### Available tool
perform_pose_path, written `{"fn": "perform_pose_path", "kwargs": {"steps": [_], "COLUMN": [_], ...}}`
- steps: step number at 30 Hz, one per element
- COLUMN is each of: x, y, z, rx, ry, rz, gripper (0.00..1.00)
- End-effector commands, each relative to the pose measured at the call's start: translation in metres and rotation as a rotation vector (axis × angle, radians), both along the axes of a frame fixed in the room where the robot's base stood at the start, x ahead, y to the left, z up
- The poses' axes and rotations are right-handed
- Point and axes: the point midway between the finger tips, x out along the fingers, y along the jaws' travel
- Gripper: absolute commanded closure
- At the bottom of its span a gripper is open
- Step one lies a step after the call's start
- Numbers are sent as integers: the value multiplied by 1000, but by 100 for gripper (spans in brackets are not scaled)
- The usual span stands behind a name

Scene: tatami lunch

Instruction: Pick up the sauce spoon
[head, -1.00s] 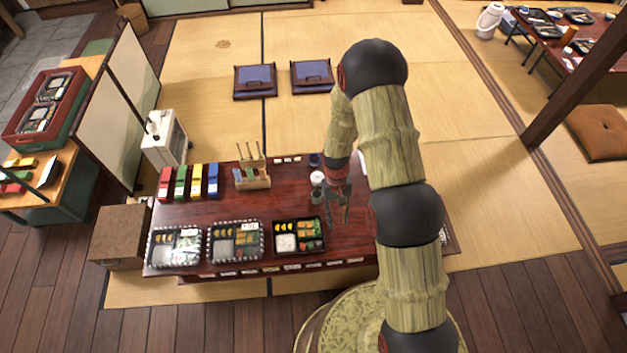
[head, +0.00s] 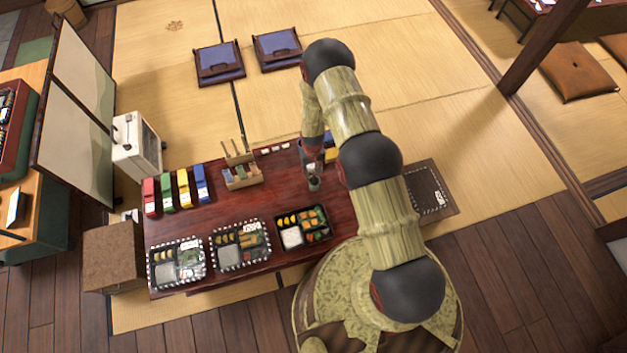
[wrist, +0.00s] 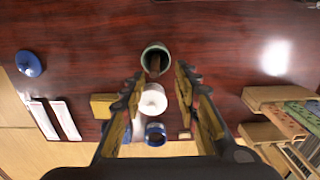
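In the wrist view, a green-rimmed cup (wrist: 156,55) stands just beyond the fingertips, with something brown inside it. It may be the sauce spoon, but its shape is too small and dark to be sure. My gripper (wrist: 159,80) is open, with its two fingers spread apart and nothing held between them. My arm hides part of that area.
In the wrist view, a white round-topped container (wrist: 152,100) and a blue cup (wrist: 155,134) stand close behind the green-rimmed cup. A wooden rack (wrist: 285,115) is at right. In the head view, bento boxes (head: 304,227) line the front edge. The middle of the table is clear.

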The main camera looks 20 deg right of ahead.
Motion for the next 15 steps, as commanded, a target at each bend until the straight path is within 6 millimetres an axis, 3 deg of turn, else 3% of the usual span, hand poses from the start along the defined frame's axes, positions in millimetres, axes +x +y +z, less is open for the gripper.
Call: {"fn": "perform_pose_path", "kwargs": {"steps": [10, 15], "x": [-4, -3], "y": [-8, -7], "z": [-46, -60], "rx": [0, 1], "ry": [4, 2], "rz": [-1, 0], "gripper": [69, 69]}}
